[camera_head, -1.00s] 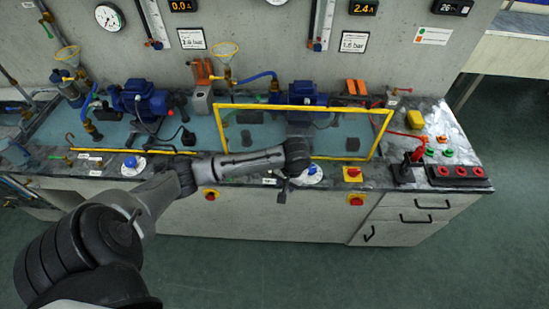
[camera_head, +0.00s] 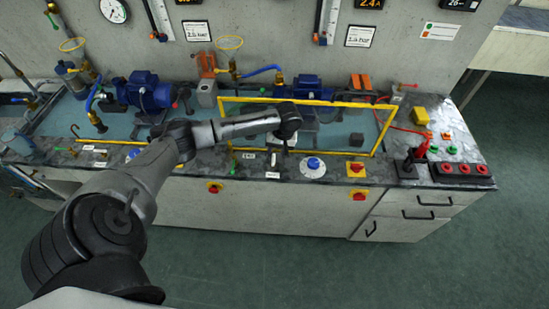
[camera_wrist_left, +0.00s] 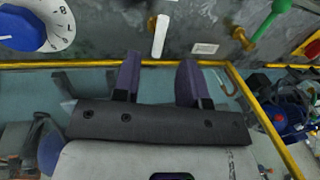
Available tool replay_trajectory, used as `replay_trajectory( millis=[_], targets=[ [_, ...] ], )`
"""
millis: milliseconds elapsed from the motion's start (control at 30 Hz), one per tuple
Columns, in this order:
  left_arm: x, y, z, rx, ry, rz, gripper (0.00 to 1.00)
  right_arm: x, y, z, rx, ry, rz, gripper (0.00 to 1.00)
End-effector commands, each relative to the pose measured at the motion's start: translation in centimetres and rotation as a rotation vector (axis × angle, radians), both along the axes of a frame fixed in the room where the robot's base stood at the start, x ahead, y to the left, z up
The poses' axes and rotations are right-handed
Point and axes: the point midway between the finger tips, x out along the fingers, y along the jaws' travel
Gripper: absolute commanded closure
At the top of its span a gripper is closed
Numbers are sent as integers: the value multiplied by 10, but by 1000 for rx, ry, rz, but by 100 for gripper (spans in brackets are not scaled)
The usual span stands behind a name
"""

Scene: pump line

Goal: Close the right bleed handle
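A green lever handle (camera_wrist_left: 268,18) on a brass fitting lies farther right in that view. Which of these is the right bleed handle I cannot tell, as the labels are unreadable. My right gripper is not in view.
A red-and-yellow switch (camera_head: 357,168) is farther right. The floor in front is clear.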

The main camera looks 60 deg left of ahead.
Motion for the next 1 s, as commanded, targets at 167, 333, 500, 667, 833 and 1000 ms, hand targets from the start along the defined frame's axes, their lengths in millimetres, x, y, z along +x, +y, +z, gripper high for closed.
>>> replay_trajectory(
  millis=[167,333,500,667,833,1000],
  targets=[
    [-4,3,-26,0,0,0,61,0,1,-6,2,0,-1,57],
    [-6,4,-40,-1,-1,-1,61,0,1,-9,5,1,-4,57],
    [-8,4,-45,0,0,-1,61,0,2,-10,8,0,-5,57],
    [-8,4,-45,1,0,-1,61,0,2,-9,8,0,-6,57],
    [-7,4,-45,0,-1,-1,65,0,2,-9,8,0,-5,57],
    [-7,4,-45,0,-1,-1,81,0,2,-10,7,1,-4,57]
  ],
)
